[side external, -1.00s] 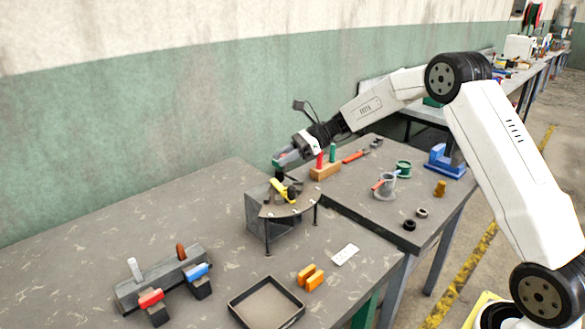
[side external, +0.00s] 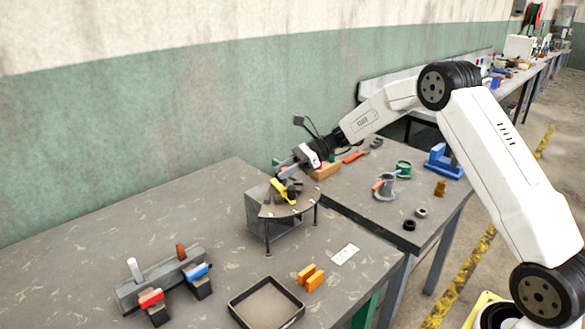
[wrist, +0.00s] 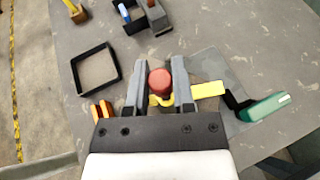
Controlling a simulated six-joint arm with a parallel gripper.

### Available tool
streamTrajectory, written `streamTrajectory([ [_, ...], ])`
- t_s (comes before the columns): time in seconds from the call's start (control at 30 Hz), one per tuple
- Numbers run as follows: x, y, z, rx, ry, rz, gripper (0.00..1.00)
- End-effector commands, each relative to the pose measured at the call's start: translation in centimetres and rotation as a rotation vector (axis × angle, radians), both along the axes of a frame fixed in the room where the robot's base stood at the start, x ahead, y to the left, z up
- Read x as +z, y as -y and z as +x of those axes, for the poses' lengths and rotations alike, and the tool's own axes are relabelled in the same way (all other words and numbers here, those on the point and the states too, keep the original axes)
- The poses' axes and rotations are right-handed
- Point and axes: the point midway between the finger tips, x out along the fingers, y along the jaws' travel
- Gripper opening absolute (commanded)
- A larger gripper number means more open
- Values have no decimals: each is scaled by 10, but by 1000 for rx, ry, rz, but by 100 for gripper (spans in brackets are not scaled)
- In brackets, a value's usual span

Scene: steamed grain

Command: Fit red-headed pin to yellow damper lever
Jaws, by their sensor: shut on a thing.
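My gripper (wrist: 158,72) is shut on the red-headed pin (wrist: 160,81), whose round red head shows between the fingers in the wrist view. The pin's shank is hidden below its head. The yellow damper lever (wrist: 209,90) shows to the right of the fingers, and its curved yellow end (wrist: 160,101) shows beside the red head. I cannot tell whether the pin touches the lever or is in it. In the side view my gripper (side external: 286,173) is low over the stand, just above the yellow lever (side external: 280,191); the pin is hidden there.
A green-handled lever (wrist: 265,107) lies right of the yellow one. The grey stand (side external: 258,218) has a curved plate on thin legs. A wooden block (side external: 326,171) stands behind. A black tray (side external: 233,305), orange blocks (side external: 313,279) and a white plate (side external: 345,254) are in front.

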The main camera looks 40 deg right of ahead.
Motion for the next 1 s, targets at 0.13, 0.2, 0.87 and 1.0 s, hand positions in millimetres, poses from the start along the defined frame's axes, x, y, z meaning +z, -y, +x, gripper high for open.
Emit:
streamTrajectory([
  [0.13, 0, 0, 0, 0, 0, 0, 0],
  [0.2, 0, 0, 0, 0, 0, 0, 0],
  [0.87, -10, 0, 0, 0, 1, 0, 0],
  [1.0, -10, 0, 0, 0, 1, 0, 0],
])
